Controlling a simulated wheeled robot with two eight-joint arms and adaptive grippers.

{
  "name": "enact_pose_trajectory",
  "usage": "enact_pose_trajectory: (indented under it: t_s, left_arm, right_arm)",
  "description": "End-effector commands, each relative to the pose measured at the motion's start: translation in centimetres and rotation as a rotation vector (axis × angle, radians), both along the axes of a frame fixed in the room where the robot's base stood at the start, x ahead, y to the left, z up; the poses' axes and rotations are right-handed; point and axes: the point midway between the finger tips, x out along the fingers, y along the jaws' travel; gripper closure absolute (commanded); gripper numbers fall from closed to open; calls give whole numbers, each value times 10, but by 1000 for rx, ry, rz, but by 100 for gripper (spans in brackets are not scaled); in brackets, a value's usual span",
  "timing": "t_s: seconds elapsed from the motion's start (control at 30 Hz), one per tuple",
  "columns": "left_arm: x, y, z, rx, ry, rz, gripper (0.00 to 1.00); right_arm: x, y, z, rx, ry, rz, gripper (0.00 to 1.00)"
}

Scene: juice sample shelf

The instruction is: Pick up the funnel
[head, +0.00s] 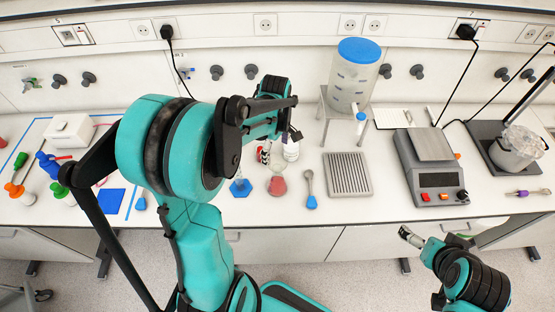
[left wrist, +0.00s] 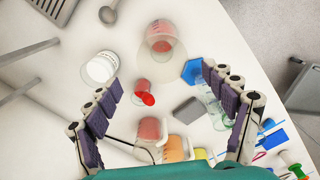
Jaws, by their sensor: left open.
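My left gripper (left wrist: 161,78) is open and empty, pointing down above the bench items. In the head view the left gripper (head: 291,134) is mostly hidden behind its own wrist, over the bottles at the middle of the bench. My right gripper (head: 411,237) hangs in front of the bench at the lower right; its jaw opening is not clear.
A grey rack (head: 347,175) and a scale (head: 432,182) lie to the right. A large tank (head: 353,78) stands behind.

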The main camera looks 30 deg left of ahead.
Motion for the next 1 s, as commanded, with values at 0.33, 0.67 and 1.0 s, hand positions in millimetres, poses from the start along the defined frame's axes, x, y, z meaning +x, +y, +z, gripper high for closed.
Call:
enact_pose_trajectory:
  t_s: [0.33, 0.67, 1.0]
  left_arm:
    - [-1, -8, -50, 0, -2, -3, 17]
    - [-2, -8, -64, 0, -2, -4, 17]
    - [-1, -8, -63, 1, -2, -5, 65]
  right_arm:
    - [0, 0, -7, 0, 0, 0, 0]
    - [0, 0, -8, 0, 0, 0, 0]
    - [0, 0, -8, 0, 0, 0, 0]
